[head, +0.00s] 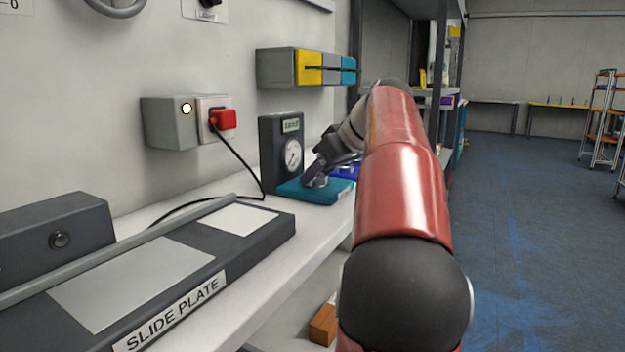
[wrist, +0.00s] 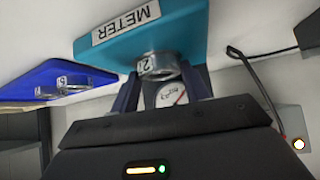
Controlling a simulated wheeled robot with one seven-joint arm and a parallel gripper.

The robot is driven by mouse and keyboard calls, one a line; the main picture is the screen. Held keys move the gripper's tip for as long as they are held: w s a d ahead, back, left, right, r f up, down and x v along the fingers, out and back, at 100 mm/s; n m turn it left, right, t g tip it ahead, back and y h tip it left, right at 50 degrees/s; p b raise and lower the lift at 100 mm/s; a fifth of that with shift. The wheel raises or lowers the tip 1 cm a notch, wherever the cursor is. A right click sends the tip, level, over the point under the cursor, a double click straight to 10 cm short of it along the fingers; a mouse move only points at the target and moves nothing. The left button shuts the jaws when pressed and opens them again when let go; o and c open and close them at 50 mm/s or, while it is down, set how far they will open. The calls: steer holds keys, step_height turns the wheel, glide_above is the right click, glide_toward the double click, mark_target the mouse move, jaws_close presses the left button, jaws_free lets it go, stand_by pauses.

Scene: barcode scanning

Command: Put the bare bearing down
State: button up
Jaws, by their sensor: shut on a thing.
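My gripper (head: 316,172) is at the teal METER block (head: 318,192), in front of the dark gauge unit (head: 275,150). In the wrist view the jaws are shut on a bare metal bearing (wrist: 157,66), a short ring with a small number tag on it. The bearing is at the teal block (wrist: 185,32), whose METER label shows upside down. I cannot tell whether the bearing touches its surface. In the head view the bearing (head: 318,182) shows small and partly hidden.
A blue holder (head: 345,171) with tagged metal rings sits just beyond the METER block; it also shows in the wrist view (wrist: 25,83). The dark slide plate (head: 230,245) lies nearer on the white bench. A black cable from the red wall plug (head: 223,119) crosses the bench.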

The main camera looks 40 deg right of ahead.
steer(key=o, duration=1.1)
steer(key=shift+o, duration=0.2)
steer(key=shift+r, duration=0.3)
steer(key=p+v, duration=0.2)
steer(key=v, duration=1)
steer(key=shift+s+f, duration=0.1)
steer(key=shift+f, duration=0.1)
